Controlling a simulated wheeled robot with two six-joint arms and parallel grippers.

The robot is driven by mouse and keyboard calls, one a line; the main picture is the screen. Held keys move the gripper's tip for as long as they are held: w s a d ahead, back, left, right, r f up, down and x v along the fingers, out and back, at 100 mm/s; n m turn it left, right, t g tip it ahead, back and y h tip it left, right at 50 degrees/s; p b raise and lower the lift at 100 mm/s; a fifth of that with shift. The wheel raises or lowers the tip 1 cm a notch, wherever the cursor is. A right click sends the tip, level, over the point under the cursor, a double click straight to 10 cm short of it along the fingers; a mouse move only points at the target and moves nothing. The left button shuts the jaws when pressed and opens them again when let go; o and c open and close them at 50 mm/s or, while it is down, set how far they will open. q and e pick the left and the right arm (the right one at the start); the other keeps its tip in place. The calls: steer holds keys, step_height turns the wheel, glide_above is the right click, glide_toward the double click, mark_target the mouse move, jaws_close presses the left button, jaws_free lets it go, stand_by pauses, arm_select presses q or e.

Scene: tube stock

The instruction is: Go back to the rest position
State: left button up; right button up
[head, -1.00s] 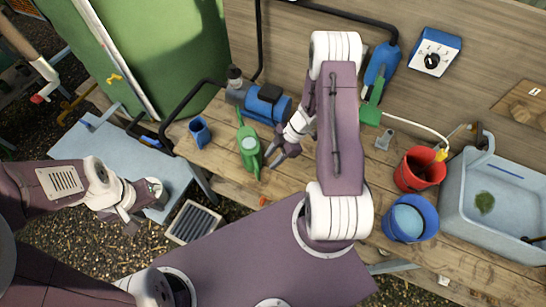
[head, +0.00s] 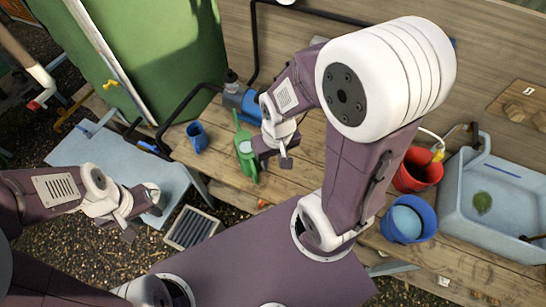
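My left gripper (head: 143,219) hangs at the left, over the gravel beside the light blue bench (head: 125,165). Its fingers are apart with nothing between them. My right gripper (head: 274,163) points down over the wooden workbench (head: 215,165), just right of the green watering can (head: 246,150). Its fingers look apart and I see nothing held. My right arm is folded high, and its large white joint hides part of the back wall and bench.
A red bucket (head: 418,170), a blue bucket (head: 409,219) and a sink (head: 497,200) are at the right. A grey grate (head: 192,228) lies below.

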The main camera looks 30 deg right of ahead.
step_height(320, 180, down, 12)
steer(key=b, duration=1.2)
steer(key=shift+w+f, duration=0.15)
steer(key=shift+w, duration=0.05)
